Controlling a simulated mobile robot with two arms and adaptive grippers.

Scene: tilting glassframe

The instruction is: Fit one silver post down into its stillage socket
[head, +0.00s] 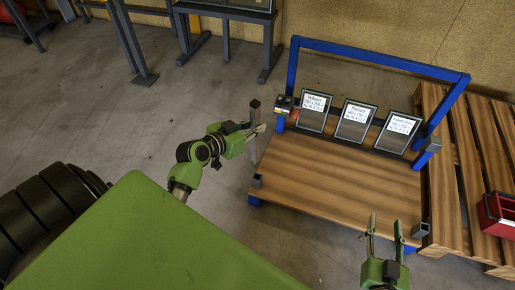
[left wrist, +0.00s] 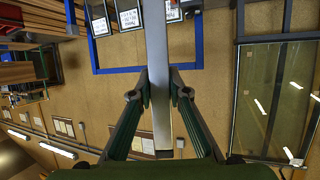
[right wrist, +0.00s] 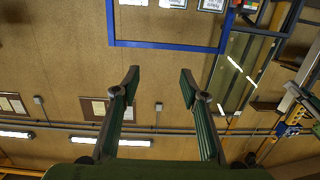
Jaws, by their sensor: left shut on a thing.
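My left gripper (head: 257,131) is shut on a silver post (head: 254,149), holding it about upright at the stillage's left side. In the left wrist view the post (left wrist: 157,45) runs between the two fingertips (left wrist: 160,92). The post's lower end is near the square socket (head: 257,181) at the stillage's front left corner; it looks slightly above and behind it, but I cannot tell the exact gap. Another socket (head: 420,230) stands at the front right corner, seemingly empty. My right gripper (head: 384,228) is open and empty near that corner; its spread fingers (right wrist: 157,82) show in the right wrist view.
The stillage has a wooden deck (head: 330,178) and a blue back frame (head: 375,57) with several labelled glass panes (head: 355,121) leaning there. A pallet (head: 465,190) and a red crate (head: 497,216) are at the right. Grey floor (head: 110,115) is open at the left.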

